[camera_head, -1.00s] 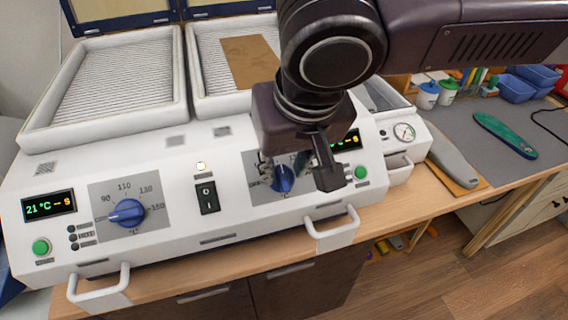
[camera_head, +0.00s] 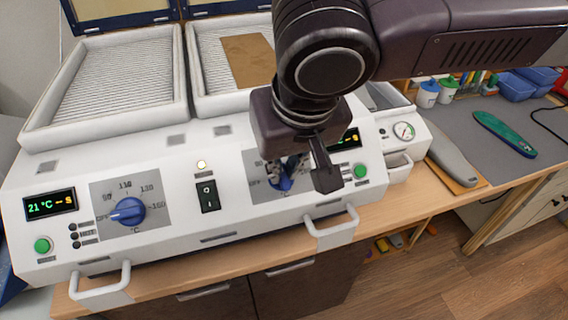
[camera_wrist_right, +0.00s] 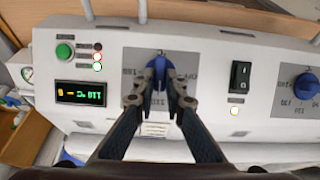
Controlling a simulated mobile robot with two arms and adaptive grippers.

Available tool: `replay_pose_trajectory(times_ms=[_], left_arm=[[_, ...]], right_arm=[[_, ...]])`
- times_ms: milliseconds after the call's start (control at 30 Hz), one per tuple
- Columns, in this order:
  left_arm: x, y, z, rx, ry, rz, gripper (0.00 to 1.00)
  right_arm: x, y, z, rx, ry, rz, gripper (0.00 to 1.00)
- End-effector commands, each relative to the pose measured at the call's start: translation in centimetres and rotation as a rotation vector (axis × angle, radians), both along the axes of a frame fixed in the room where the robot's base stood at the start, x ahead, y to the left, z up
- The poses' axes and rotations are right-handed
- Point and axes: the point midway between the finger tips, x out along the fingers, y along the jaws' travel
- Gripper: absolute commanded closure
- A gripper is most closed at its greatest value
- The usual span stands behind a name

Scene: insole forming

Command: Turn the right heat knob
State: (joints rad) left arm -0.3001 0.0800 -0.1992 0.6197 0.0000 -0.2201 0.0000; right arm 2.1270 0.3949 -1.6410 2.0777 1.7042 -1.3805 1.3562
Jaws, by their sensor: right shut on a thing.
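The right heat knob (camera_head: 282,183) is blue and sits on a grey dial plate on the front of the white heating machine (camera_head: 230,240). My right gripper (camera_head: 291,174) reaches down over it from the upper right and hides part of the knob and its dial. In the right wrist view the two fingers of the gripper (camera_wrist_right: 159,100) are on either side of the blue knob (camera_wrist_right: 158,73) and shut on it. The left heat knob (camera_head: 128,211) is blue and stands clear at the left. My left gripper is not in view.
A black rocker switch (camera_head: 208,196) sits between the two dials, with a lit lamp (camera_head: 201,165) above it. White handles (camera_head: 331,229) stick out at the front. The right display (camera_head: 350,138) is partly covered by my gripper. A brown sheet (camera_head: 248,60) lies on the right tray.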

Motion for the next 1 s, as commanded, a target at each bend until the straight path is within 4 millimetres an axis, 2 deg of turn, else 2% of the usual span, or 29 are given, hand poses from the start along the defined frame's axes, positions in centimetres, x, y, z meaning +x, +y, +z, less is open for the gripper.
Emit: replay_pose_trajectory(times_ms=[500,1000], left_arm=[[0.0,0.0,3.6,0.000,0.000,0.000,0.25],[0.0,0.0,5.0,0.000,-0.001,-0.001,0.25]], right_arm=[[-0.3,0.5,0.2,-0.234,-0.075,0.277,1.00],[-0.7,0.9,-0.2,-0.535,-0.177,0.632,1.00]])
